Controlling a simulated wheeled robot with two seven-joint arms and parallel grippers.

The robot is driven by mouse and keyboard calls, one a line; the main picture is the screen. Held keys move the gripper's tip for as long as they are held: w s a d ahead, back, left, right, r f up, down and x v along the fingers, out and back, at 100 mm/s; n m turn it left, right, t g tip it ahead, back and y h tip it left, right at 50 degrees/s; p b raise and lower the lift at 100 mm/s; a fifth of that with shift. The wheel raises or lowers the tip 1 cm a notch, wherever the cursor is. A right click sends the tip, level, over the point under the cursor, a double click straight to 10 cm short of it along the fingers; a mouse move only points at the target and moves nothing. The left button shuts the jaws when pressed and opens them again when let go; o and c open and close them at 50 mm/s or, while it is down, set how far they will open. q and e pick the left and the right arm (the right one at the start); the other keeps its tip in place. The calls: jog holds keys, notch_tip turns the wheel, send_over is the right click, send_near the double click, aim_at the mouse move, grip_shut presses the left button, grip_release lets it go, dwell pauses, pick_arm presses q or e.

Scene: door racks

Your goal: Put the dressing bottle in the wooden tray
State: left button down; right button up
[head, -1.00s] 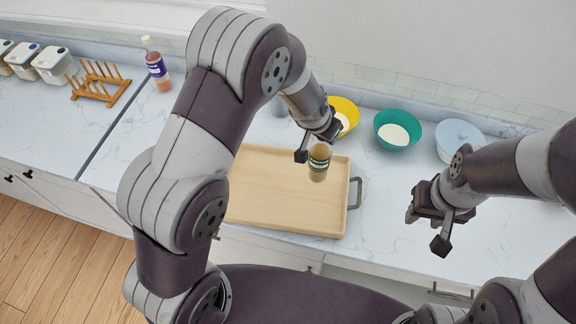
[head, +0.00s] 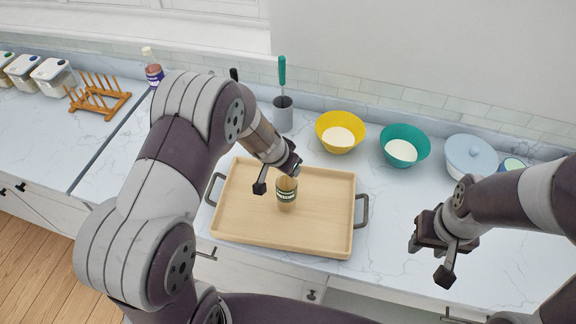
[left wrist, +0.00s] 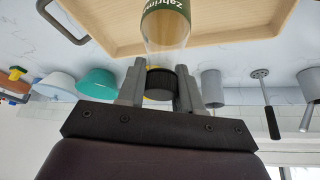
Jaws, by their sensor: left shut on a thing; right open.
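The dressing bottle (head: 287,194), with a dark green label, is upright or nearly so, within the outline of the wooden tray (head: 340,232). I cannot tell whether its base touches the tray floor. My left gripper (head: 277,180) is shut on the bottle's top and partly hides it. In the left wrist view the bottle (left wrist: 166,27) extends from between the fingers, its black cap (left wrist: 160,83) between them, with the light wooden tray (left wrist: 228,30) behind. My right gripper (head: 430,262) is open and empty, to the right of the tray.
A wooden rack (head: 98,97) and another bottle (head: 153,70) are at the left. The tray is otherwise empty.

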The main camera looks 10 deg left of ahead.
pick_arm(q)
jog(key=shift+s+f+b, duration=0.1)
jog(key=shift+b, duration=0.2)
jog(key=c, duration=0.7)
grip_release()
jog(key=shift+c, duration=0.2)
jog(key=shift+r+p, duration=0.3)
jog(key=shift+r, duration=0.15)
jog(key=s+v, duration=0.1)
jog(key=v, duration=1.1)
jog(key=s+a+n+g+y, duration=0.2)
jog(key=s+n+g, duration=0.1)
jog(key=s, duration=1)
jog(key=shift+s+a+f+n, duration=0.35)
jog(key=shift+s+f+n, duration=0.05)
jog(key=shift+n, duration=0.3)
